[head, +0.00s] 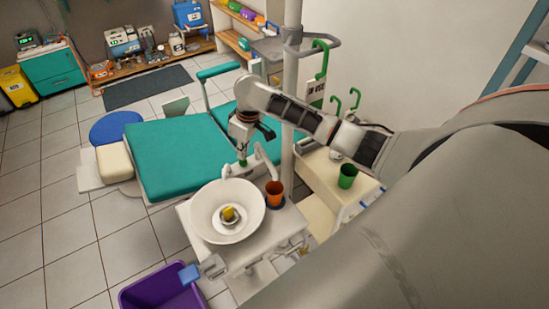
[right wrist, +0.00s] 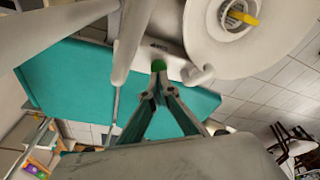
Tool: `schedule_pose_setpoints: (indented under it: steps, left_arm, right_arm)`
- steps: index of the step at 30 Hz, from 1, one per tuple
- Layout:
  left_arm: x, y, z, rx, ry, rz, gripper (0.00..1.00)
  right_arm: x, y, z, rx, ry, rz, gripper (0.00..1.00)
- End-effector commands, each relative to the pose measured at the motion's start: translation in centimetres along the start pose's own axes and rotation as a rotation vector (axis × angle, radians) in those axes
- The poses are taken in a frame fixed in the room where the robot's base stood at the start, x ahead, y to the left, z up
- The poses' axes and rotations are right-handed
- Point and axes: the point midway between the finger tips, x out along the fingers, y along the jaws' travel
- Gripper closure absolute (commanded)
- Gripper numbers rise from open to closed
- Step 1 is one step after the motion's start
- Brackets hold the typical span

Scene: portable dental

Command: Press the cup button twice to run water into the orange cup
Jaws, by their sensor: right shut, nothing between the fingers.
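The orange cup (head: 274,194) stands upright on the unit beside the white basin (head: 199,217), near a curved white spout (head: 266,158). My right gripper (head: 243,154) is shut and empty, pointing down behind the basin. In the right wrist view, its closed fingertips (right wrist: 152,92) are close to a round green button (right wrist: 158,65) on a white surface. I cannot tell whether they touch it. The inside of the orange cup is too small to tell whether water is in it. My left gripper is not in view.
A green cup (head: 347,176) stands on the white cabinet at right. A white pole (head: 290,75) rises close to my right arm. The teal dental chair (head: 173,157) lies behind the basin. A purple bin (head: 163,290) is on the floor in front.

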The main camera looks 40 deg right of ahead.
Motion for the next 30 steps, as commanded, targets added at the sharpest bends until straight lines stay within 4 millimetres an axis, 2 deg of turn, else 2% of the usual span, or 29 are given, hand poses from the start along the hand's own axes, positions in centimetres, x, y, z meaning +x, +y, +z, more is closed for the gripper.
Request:
schedule_pose_setpoints:
  steps: [14,30]
  left_arm:
    - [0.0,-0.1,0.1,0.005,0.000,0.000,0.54]
    - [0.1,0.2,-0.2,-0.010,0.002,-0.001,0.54]
  right_arm:
    - [-0.1,0.1,0.0,0.000,0.001,0.001,1.00]
    - [-4.6,0.1,-1.0,-0.001,0.001,0.003,1.00]
